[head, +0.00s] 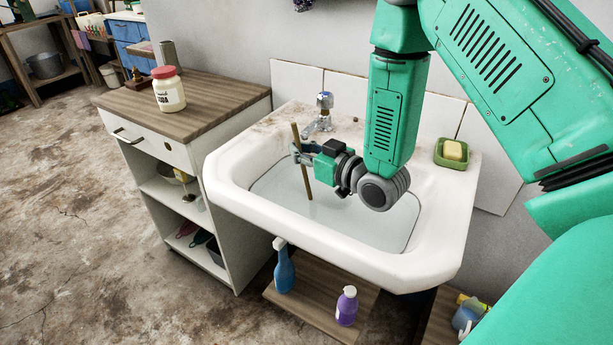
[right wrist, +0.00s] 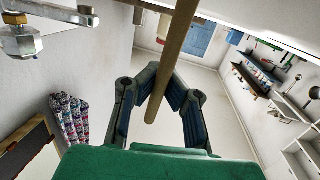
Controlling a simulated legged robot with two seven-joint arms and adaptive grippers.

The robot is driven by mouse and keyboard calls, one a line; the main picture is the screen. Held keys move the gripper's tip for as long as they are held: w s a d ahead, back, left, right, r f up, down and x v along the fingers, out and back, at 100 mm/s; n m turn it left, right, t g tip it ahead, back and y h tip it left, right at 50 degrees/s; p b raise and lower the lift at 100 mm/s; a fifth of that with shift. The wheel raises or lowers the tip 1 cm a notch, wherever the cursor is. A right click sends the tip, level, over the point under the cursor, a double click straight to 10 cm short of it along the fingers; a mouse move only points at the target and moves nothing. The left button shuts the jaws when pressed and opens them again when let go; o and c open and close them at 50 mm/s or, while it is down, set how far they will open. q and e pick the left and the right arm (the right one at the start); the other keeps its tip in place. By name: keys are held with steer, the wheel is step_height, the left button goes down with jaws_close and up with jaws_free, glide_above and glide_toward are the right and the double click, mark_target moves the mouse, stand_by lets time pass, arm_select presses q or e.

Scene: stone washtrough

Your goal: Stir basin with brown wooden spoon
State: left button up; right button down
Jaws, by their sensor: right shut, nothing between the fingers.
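The brown wooden spoon (head: 306,180) stands nearly upright in the white basin (head: 435,245), its lower end reaching the pale water (head: 270,190). Its bowl cannot be made out. My right gripper (head: 298,153) comes in from the right over the basin, its fingertips at the spoon's upper handle. In the right wrist view the handle (right wrist: 176,50) crosses right by the fingertips (right wrist: 165,78). The fingers are shut; no firm hold on the handle can be made out. My left gripper is out of view.
A tap (head: 322,112) rises at the basin's back, close behind the gripper. A green soap dish (head: 453,153) sits on the right rim. A cabinet (head: 215,92) with a red-lidded jar (head: 168,90) stands left. Bottles stand on a low shelf underneath.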

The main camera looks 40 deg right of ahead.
steer(key=shift+d, duration=0.25)
steer(key=shift+w, duration=0.1)
